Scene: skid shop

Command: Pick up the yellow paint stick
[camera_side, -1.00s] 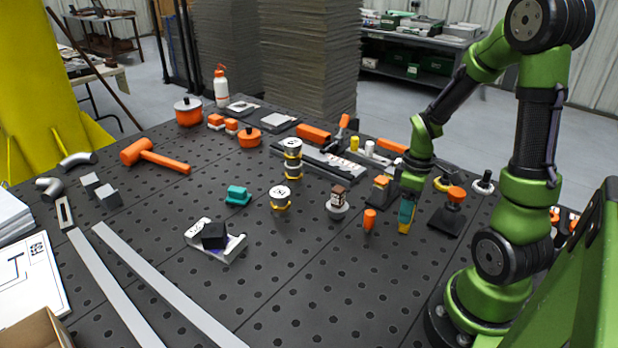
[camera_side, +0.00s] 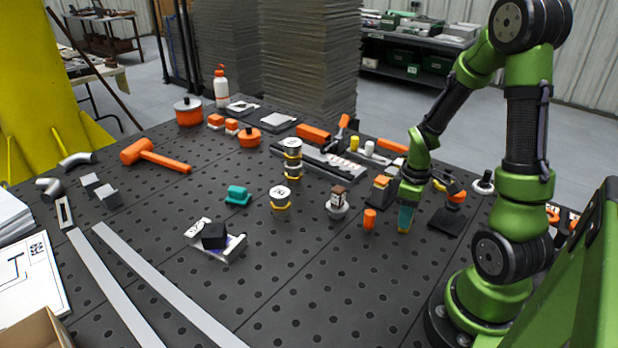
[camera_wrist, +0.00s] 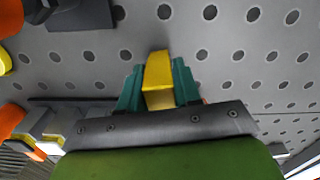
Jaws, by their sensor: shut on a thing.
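The yellow paint stick (camera_wrist: 159,70) is a yellow block-like piece between the two teal fingers of my gripper (camera_wrist: 158,88) in the wrist view. The fingers press on it from both sides, and its front end pokes out past them. In the side view my gripper (camera_side: 405,217) points down at the perforated table, right of a small orange cylinder. There the fingers hide most of the stick; a little yellow shows at their tips, low at the table surface.
The orange cylinder (camera_side: 369,219) stands close left of my gripper. The perforated table (camera_side: 320,285) is clear toward the front.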

